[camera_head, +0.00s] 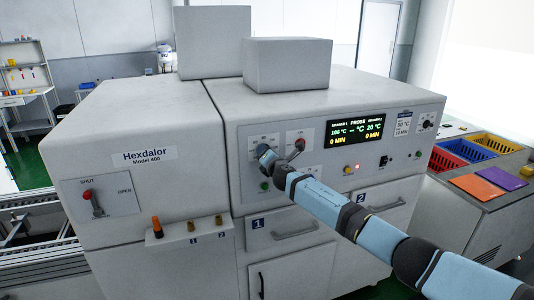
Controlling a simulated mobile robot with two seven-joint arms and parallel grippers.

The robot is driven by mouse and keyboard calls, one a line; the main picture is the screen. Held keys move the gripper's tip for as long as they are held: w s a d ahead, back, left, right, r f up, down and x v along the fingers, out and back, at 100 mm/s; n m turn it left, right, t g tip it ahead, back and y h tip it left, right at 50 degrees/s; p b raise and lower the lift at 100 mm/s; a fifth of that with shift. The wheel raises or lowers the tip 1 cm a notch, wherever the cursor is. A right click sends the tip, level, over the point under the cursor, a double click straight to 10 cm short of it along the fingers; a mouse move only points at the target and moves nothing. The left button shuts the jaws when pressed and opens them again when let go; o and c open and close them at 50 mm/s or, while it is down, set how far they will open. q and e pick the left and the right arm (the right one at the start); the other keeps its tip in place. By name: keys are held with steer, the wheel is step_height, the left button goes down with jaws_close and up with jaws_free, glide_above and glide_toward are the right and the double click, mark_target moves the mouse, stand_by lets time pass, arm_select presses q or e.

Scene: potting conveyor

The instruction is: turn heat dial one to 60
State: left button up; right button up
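The panel on the machine's front holds two dials side by side. The left one, heat dial one (264,140), is mostly hidden behind my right gripper (266,154), which is at its face. I cannot tell whether the fingers are on the knob or what the dial reads. The second dial (300,136) shows to the right, partly behind part of my arm. The display (355,130) appears to read 106 °C on the left, dashes for the probe and 20 °C on the right, with 0 MIN below each side. My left gripper is not in view.
A red-knobbed shut/open lever (88,196) and small knobs on a ledge (190,232) are at the left. Drawer handles (296,230) are below my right arm. Coloured bins (465,150) stand on a bench at the right.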

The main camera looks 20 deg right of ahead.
stand_by(0.3)
steer(key=o, duration=0.9)
steer(key=s, duration=0.9)
steer(key=s+b, duration=0.1)
steer(key=s, duration=0.4)
steer(key=shift+d, duration=0.25)
steer(key=shift+w+f, duration=0.1)
